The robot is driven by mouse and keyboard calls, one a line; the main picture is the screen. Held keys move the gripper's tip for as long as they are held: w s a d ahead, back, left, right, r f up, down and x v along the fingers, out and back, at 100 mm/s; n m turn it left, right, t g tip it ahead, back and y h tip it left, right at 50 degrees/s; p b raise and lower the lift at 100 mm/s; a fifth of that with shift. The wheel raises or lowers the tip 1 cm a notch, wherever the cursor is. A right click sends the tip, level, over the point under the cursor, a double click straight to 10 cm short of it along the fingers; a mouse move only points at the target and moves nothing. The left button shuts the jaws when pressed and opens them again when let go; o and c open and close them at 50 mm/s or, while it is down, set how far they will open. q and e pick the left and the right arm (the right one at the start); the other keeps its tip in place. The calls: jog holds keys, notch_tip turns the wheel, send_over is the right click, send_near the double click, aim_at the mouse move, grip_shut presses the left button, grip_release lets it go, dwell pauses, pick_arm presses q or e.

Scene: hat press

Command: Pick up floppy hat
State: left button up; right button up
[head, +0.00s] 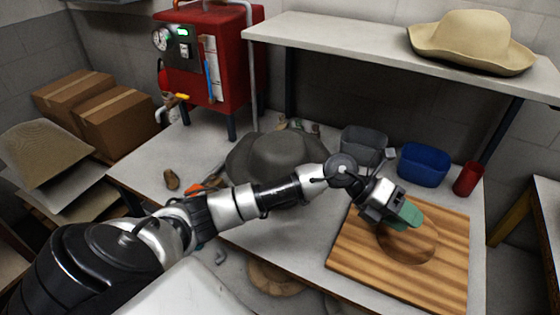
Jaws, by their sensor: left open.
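A grey floppy hat (275,152) with a wide, drooping brim lies crown up on the white table, behind my left arm. My forearm hides part of its front brim. A tan wide-brimmed hat (472,42) sits crown up on the shelf at upper right. My left gripper (404,218), green at its tip, is over the wooden board, to the right of the grey hat and apart from both hats. It is open; the gap between its fingers is hard to see from here. My right gripper is not in view.
The wooden board (350,262) has a round recess or hole. A grey bin (362,146), blue bin (424,165) and red cup (467,179) stand behind it. A red machine (208,60) stands at back left. The shelf (330,38) overhangs the table (150,160).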

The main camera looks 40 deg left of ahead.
pick_arm(q)
jog(key=w+a+g+y, duration=0.3)
jog(key=a+y, duration=1)
jog(key=a, duration=0.9)
notch_tip(320, 180, down, 4)
jog(key=shift+a+r+p, duration=0.15)
jog(key=shift+r+p, duration=0.05)
jog(key=shift+p, duration=0.65)
jog(key=f+p, duration=0.1)
jog(key=f, duration=0.1)
jog(key=f+p, duration=0.1)
jog(key=f, duration=0.2)
jog(key=shift+s, duration=0.2)
jog(key=shift+f, duration=0.25)
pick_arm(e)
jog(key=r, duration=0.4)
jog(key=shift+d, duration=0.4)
pick_arm(q)
jog(key=shift+c, duration=0.4)
grip_shut()
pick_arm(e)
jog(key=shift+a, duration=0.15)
